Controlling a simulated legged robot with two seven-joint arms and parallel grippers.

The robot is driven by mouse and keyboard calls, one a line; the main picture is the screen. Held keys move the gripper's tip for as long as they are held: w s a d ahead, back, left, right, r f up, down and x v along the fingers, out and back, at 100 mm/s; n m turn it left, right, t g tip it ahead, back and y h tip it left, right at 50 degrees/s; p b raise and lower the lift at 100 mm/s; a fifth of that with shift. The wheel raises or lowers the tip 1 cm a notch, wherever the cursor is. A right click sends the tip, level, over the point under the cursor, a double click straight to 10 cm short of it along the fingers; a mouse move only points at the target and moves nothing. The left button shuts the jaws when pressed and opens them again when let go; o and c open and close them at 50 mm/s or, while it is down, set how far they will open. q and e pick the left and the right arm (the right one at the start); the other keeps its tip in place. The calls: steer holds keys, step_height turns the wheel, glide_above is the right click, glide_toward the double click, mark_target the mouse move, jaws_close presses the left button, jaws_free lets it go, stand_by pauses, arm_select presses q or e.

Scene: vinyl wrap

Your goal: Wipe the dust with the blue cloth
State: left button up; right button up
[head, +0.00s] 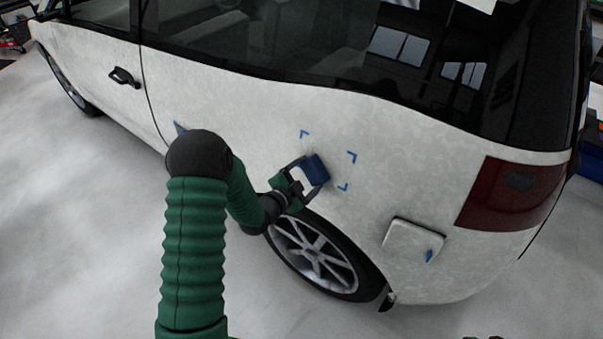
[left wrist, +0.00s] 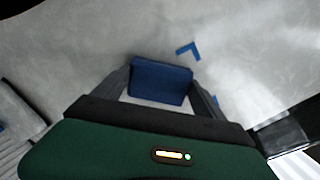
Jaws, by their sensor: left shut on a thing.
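The blue cloth (head: 314,169) is a small folded block held in my left gripper (head: 308,176), against or very near the white car panel above the rear wheel. In the left wrist view the blue cloth (left wrist: 161,81) sits between the two fingers of my left gripper (left wrist: 162,90), which are shut on it. Blue corner marks (head: 351,156) outline an area on the panel, and the cloth is inside it, toward the lower part. One corner mark (left wrist: 189,50) also shows in the left wrist view. The panel has a mottled, dusty look. My right gripper is not recognisable in view.
The white car (head: 400,150) fills most of the head view. The rear wheel (head: 312,255) is below my gripper. A square flap (head: 413,240) with a blue mark and the red tail light (head: 512,194) are to the right. The pale floor (head: 80,220) at left is clear.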

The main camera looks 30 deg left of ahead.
arm_select(q)
steer(key=shift+d, duration=0.95)
steer(key=shift+d+b, duration=0.1)
steer(key=shift+b, duration=0.2)
steer(key=shift+a+r, duration=0.1)
steer(key=shift+a, duration=2.15)
steer(key=shift+s, duration=0.3)
steer(key=shift+p+v, duration=0.45)
steer(key=shift+v, duration=2.2)
